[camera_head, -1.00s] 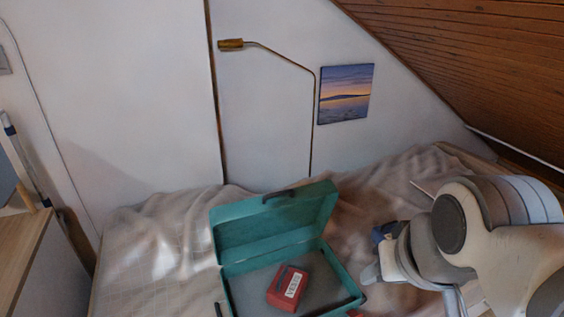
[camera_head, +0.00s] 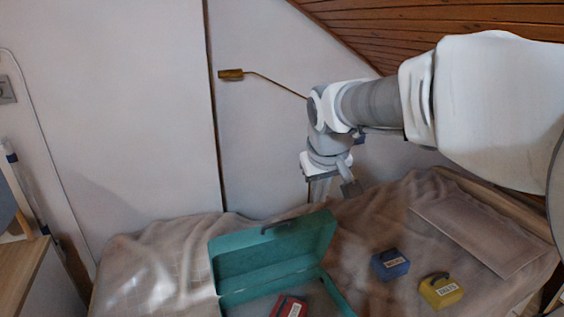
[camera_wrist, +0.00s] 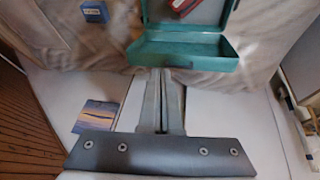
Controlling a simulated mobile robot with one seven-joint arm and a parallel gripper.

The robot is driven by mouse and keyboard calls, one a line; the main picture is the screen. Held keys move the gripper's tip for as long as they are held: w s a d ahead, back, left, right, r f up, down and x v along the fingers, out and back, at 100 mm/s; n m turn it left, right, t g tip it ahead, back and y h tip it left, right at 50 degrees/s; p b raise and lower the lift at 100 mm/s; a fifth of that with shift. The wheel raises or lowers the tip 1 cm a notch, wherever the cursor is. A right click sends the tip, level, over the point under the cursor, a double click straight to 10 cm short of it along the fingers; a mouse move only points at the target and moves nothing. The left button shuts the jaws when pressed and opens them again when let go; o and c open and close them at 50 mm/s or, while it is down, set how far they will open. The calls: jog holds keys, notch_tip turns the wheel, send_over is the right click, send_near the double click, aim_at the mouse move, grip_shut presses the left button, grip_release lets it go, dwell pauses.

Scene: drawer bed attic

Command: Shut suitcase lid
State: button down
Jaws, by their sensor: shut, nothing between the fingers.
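The teal suitcase (camera_head: 335,290) lies on the bed with its lid (camera_head: 275,247) standing open, tilted up at the back. A dark handle is on the lid's top edge. A red labelled box (camera_head: 289,307) lies inside the suitcase, cut off by the picture's bottom edge. My gripper (camera_head: 318,198) points down behind and above the lid's right top corner.
A blue box (camera_head: 390,264) and a yellow box (camera_head: 440,290) stand on the bed right of the suitcase. A flat brownish panel (camera_head: 480,232) lies farther right. The sloped wooden ceiling (camera_head: 440,22) hangs over my arm.

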jog(key=w+a+f+n, duration=0.1)
jog(key=w+a+f, duration=0.1)
jog(key=w, duration=0.3)
jog(key=w+a+f, duration=0.2)
jog(key=w+a, duration=0.1)
jog(key=w, duration=0.2)
jog(key=y+p, duration=0.2)
send_over(276, 230)
notch_tip(276, 230, down, 7)
jog(key=shift+n+g, duration=0.3)
jog(key=x, duration=1)
jog(key=shift+p, duration=0.4)
jog(key=shift+s+d+f, duration=0.1)
jog(key=shift+s+d, duration=0.15)
jog(key=shift+s, duration=0.35)
jog(key=shift+s+d+f, duration=0.1)
jog(key=shift+s+d, duration=0.15)
jog(key=shift+s, duration=0.4)
jog(key=shift+s+d, duration=0.25)
jog(key=shift+s, duration=0.35)
jog(key=shift+f, duration=0.1)
